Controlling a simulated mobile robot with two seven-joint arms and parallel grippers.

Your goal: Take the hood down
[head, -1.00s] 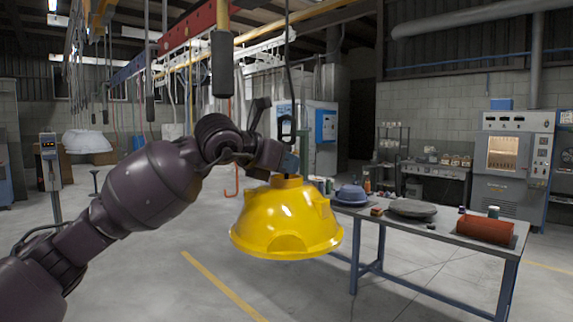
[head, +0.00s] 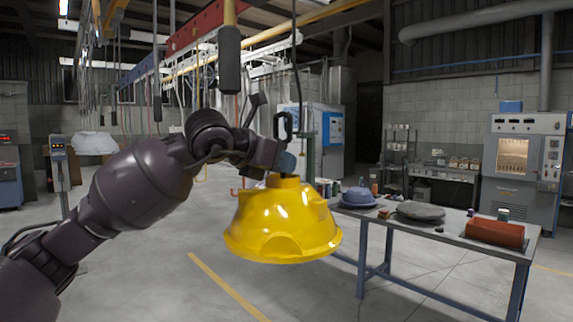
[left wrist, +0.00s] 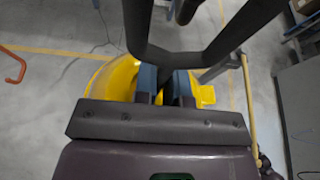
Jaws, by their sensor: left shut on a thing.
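The yellow hood (head: 283,225) hangs in the air, open side down, near the middle of the head view. My left gripper (head: 286,165) is at the hood's top neck and is shut on it. In the left wrist view the gripper's fingers (left wrist: 165,84) are close together, with yellow hood (left wrist: 114,78) showing around them. A black hook or loop (head: 283,125) is just above the gripper, near a dark hanging cable (head: 296,70). Whether the hood is still linked to it is hidden by the gripper. My right gripper is in neither view.
A work table (head: 400,262) stands to the right of the hood, carrying a blue hood (head: 358,196), a grey round thing (head: 420,211) and a red-brown box (head: 495,232). A dark pendant (head: 229,60) hangs above my left arm. The floor below the hood is clear.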

